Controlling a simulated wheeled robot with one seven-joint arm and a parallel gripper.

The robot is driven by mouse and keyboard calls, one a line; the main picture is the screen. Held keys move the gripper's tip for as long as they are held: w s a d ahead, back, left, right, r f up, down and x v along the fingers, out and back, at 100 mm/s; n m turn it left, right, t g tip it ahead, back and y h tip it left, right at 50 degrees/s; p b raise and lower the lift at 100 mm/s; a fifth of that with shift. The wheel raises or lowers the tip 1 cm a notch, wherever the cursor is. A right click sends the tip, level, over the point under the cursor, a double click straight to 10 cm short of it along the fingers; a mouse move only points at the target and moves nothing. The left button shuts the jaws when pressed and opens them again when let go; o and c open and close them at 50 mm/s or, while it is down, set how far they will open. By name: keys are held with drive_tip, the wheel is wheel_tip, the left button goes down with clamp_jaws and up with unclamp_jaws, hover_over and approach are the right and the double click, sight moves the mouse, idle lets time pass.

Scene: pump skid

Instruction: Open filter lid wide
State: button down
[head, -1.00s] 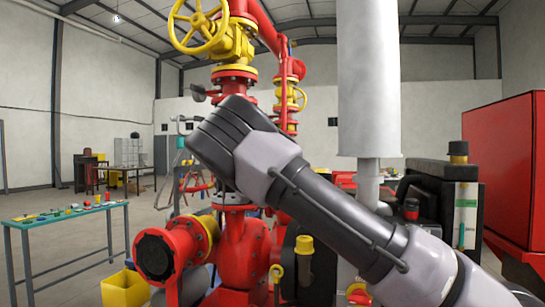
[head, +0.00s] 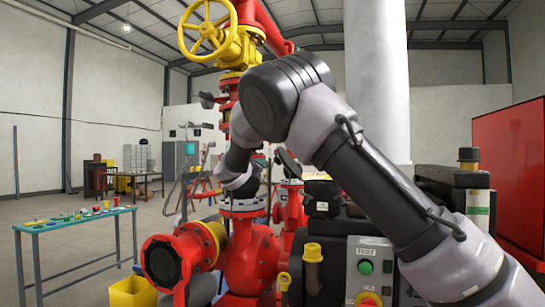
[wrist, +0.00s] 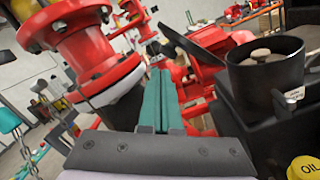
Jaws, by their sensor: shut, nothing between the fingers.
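The filter housing (wrist: 262,78) is a black open-topped cylinder at the right of the wrist view, with pale rounded shapes inside. A dark flat plate, seemingly its lid (wrist: 193,48), stands tilted at the housing's left side, away from the opening. In the head view a dark tilted disc (head: 288,163), probably the same lid, shows just right of my wrist. My gripper (wrist: 159,76) has teal fingers pressed together and empty, left of the plate; I cannot tell whether they touch it. In the head view the fingers are hidden behind my arm.
Red flanged piping (wrist: 95,60) is close on the left of the wrist view. A yellow OIL cap (wrist: 304,168) is at lower right. A control panel (head: 369,272) with a green TEST button stands in front.

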sight(286, 166)
drive_tip(key=w+d+r+m, duration=0.2)
drive_tip(key=w+d+m, duration=0.2)
drive_tip(key=w+m, duration=0.3)
drive_tip(key=shift+w+r+m+g+y, duration=0.35)
drive_tip(key=shift+w+m+g+y, duration=0.05)
idle(0.4)
